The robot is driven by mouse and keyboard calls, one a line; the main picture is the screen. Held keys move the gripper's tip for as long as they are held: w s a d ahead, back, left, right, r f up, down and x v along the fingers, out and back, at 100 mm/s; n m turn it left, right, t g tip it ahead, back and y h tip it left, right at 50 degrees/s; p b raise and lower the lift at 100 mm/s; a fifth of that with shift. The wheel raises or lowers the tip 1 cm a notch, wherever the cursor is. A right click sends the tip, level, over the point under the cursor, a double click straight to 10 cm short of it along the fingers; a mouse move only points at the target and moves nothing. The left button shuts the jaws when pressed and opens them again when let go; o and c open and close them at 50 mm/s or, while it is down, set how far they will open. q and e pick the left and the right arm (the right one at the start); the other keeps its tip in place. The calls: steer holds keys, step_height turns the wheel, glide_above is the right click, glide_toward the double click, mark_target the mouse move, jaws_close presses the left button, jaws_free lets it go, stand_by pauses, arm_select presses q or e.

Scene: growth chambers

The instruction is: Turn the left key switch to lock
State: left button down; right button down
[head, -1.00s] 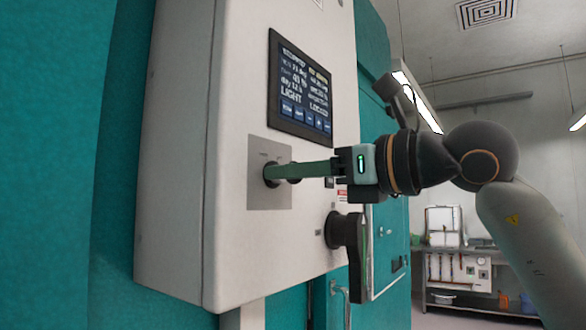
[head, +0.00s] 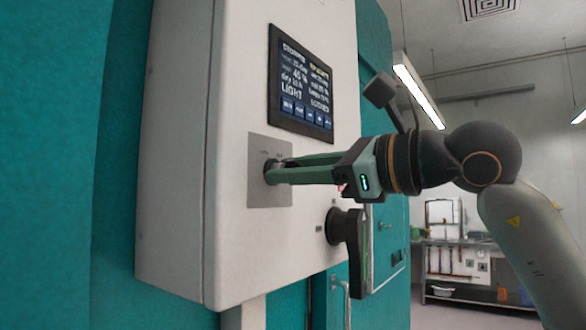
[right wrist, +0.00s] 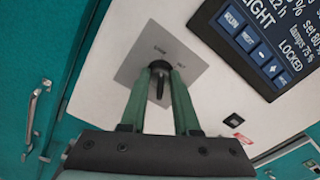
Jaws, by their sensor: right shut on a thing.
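The left key switch (right wrist: 160,68) is a small black knob on a square grey plate (head: 270,195), on the front of the white control box (head: 235,240). My right gripper (head: 274,172) is shut on it, its long green fingers reaching in from the right. In the right wrist view the black key grip shows between the fingertips (right wrist: 161,88). The gripper is rolled to a slant. Small marks on the plate are too blurred to read surely. The screen (head: 302,85) above the switch shows "LIGHT" and "LOCKED". My left gripper is not in view.
A large black rotary handle (head: 335,226) sticks out below the switch, close under my right gripper. Teal chamber walls (head: 60,160) flank the box. A bench (head: 470,290) with items stands far right. The floor between looks clear.

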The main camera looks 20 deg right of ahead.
steer(key=c, duration=1)
jaws_free()
steer(key=b+v, duration=0.2)
steer(key=v, duration=1)
steer(key=shift+s+d, duration=0.2)
